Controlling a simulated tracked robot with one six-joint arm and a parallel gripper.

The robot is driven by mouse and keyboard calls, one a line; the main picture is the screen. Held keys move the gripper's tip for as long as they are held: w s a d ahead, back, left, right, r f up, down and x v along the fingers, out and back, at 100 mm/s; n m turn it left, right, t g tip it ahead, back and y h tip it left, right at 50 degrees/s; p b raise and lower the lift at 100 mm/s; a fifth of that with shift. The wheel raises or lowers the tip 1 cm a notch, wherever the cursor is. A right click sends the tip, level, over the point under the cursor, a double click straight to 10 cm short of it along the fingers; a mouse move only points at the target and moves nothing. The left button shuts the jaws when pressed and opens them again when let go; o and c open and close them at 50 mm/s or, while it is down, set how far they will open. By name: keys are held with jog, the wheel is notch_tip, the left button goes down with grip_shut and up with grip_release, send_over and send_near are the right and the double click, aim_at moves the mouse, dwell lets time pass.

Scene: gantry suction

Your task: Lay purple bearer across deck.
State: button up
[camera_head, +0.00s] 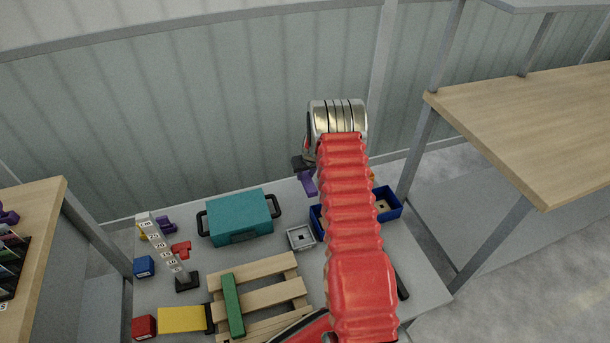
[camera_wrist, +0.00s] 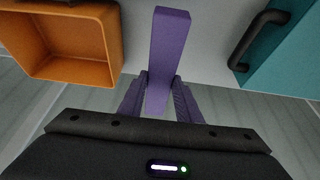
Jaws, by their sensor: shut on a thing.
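The purple bearer (camera_wrist: 170,40) is a plain bar. My gripper (camera_wrist: 160,85) is shut on it, one finger on each side, and the bar points away from the jaws. In the head view the purple bearer (camera_head: 309,185) hangs from my gripper (camera_head: 304,170) above the back of the grey table, right of the teal case. The slatted wooden deck (camera_head: 272,292) lies at the front of the table, well apart from the bearer. A green bearer (camera_head: 232,304) lies across its slats on the left. My arm hides part of the table right of the deck.
The teal case (camera_head: 240,218) with black handles stands behind the deck; it also shows in the wrist view (camera_wrist: 289,55). An orange bin (camera_wrist: 112,40) is opposite it there. Blue bins (camera_head: 389,205), a grey square tray (camera_head: 301,237) and a marked post (camera_head: 165,250) stand around.

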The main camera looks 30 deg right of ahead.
jog(key=shift+r, duration=0.15)
jog(key=s+a+r+n, duration=0.1)
jog(key=s+a+r, duration=0.1)
jog(key=a+r, duration=1.55)
jog(key=s+a+r+n, duration=0.1)
jog(key=s+a+r, duration=0.3)
jog(key=a, duration=0.4)
jog(key=s+a+r+y, duration=0.1)
jog(key=s+a+r, duration=0.4)
jog(key=a, duration=0.3)
jog(key=shift+s+a+r+n, duration=0.2)
jog(key=shift+s+n, duration=0.2)
jog(key=shift+s, duration=0.35)
jog(key=shift+s, duration=0.1)
